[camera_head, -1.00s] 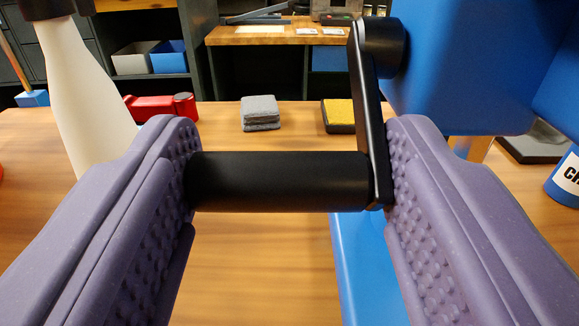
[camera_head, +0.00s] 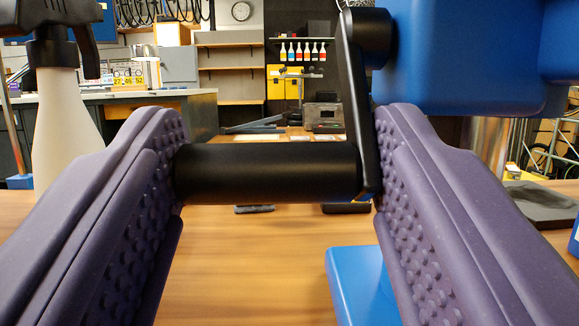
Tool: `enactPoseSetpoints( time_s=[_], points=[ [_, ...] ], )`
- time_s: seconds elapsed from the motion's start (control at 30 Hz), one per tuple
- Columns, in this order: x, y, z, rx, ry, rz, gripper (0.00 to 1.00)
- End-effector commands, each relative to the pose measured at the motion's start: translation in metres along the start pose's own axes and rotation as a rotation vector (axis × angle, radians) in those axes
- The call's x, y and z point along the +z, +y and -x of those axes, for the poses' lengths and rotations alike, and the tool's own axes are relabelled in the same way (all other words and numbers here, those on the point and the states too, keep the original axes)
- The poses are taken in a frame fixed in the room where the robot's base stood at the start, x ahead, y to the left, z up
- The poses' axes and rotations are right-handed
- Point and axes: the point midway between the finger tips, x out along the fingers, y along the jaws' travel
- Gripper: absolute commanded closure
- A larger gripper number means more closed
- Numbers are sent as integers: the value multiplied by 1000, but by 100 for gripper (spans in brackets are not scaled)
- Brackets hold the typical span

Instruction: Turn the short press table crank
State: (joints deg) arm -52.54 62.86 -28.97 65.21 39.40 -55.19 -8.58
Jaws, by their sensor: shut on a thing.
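The crank has a black cylindrical handle (camera_head: 268,173) lying crosswise between the two purple fingers of my gripper (camera_head: 277,165). The fingers are shut on the handle, pressing at its left end and at the crank arm on its right. The black crank arm (camera_head: 358,95) runs up from the handle's right end to a round black hub (camera_head: 370,38). The hub joins the blue press body (camera_head: 460,60) at the upper right. A blue base (camera_head: 350,285) stands on the table below. My right finger hides part of the base and post.
A white spray bottle (camera_head: 65,125) with a black head stands at the left. The wooden table (camera_head: 240,250) is clear beneath the handle. A dark flat pad (camera_head: 540,202) lies at the right. Shelves and a workbench (camera_head: 165,97) stand in the background.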

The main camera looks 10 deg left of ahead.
Motion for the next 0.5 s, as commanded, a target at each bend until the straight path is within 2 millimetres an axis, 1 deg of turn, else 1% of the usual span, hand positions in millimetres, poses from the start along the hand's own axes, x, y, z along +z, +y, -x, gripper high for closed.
enactPoseSetpoints(
  time_s=[0.03, 0.07, 0.1, 0.17, 0.5],
  points=[
    [-2, -4, 0, -7, 2, -4, 71],
    [-2, -4, 0, -7, 2, -4, 71],
    [-2, -4, 0, -7, 2, -4, 34],
    [-2, -4, 0, -6, 2, -4, 21],
    [-1, -2, 0, -2, 0, -1, 21]
  ],
)
